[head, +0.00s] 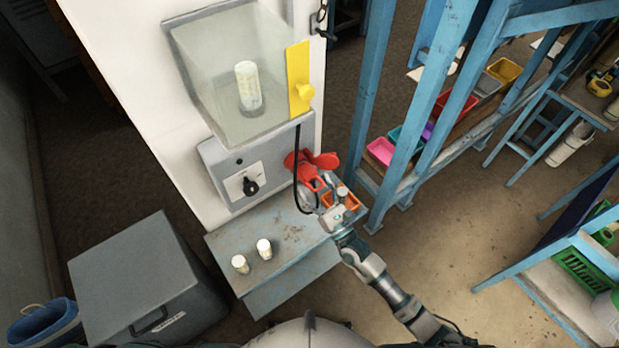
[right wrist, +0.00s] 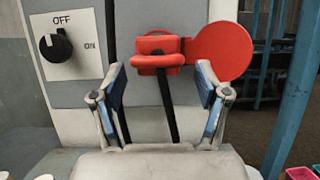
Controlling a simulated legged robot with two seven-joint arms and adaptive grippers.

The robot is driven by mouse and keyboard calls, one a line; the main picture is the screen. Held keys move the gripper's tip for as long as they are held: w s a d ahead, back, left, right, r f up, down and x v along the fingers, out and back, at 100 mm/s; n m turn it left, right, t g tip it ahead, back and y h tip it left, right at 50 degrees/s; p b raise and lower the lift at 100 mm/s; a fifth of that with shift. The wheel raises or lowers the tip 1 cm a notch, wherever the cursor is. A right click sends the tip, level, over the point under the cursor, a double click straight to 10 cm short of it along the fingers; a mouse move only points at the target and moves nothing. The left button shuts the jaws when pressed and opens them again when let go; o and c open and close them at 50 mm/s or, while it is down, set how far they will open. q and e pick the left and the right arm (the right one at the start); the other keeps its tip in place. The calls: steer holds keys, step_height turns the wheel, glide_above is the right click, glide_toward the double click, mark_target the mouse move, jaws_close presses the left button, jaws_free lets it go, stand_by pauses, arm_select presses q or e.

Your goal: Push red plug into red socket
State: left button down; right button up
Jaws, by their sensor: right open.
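The red socket (head: 294,160) is on the front of the white machine, with its round red lid (right wrist: 223,51) swung open to the right. The red plug (right wrist: 158,62), with a loop-shaped handle, is at the socket's mouth; I cannot tell how deep it sits. In the head view the plug (head: 312,182) is partly behind my gripper. A black cable (right wrist: 166,105) hangs below it. My right gripper (right wrist: 160,82) is open, its blue-padded fingers left and right of the plug's lower side, apart from it. In the head view the right gripper (head: 318,192) is just below the plug. My left gripper is not in view.
A switch panel (head: 243,183) with a black knob is left of the socket. A blue rack (head: 375,100) stands close on the right. A grey box (head: 145,285) stands lower left.

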steer(key=v, duration=0.9)
steer(key=shift+d, duration=0.1)
